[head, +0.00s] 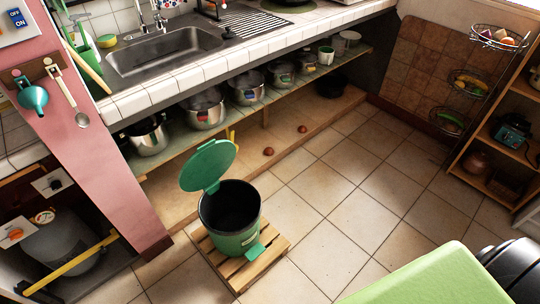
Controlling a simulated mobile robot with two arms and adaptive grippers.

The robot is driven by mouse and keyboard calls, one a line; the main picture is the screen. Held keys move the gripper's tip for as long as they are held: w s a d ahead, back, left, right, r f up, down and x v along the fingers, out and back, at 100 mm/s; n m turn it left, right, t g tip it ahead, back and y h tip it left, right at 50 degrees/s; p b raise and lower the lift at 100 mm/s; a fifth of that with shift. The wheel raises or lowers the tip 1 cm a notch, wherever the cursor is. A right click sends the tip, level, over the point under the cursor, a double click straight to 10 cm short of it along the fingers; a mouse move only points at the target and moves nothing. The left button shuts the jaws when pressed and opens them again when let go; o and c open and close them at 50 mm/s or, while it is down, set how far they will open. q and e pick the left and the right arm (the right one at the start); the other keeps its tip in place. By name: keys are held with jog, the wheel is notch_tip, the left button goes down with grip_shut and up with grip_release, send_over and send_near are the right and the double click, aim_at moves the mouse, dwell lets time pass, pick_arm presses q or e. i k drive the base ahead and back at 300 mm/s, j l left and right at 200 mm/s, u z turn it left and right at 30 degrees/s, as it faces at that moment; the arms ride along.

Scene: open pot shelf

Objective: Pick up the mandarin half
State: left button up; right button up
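I cannot make out a mandarin half for certain in the head view. Two small reddish-brown round things lie on the low ledge under the pot shelf: a nearer one (268,152) and a farther one (302,129). They are too small to tell what they are. Neither of my grippers shows in the head view.
An open green bin (238,242) stands on a wooden pallet (274,252), lid up. Several pots line the open shelf (273,98) under the sink counter (190,77). Hanging baskets (497,42) and a wooden rack (482,150) are at right. Tiled floor (340,205) is clear mid-view.

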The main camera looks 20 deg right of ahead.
aim_at(268, 151)
jog(key=k+u, duration=0.35)
jog(key=k+j+u, duration=0.15)
jog(key=u, duration=0.15)
jog(key=i+l+u, duration=0.1)
jog(key=l+u, duration=0.65)
jog(key=l, duration=0.2)
jog(key=l+u, duration=0.4)
jog(key=l, duration=0.85)
jog(key=k+l, duration=0.15)
jog(key=l, duration=1.6)
jog(key=k+l, duration=0.15)
jog(key=l, duration=0.7)
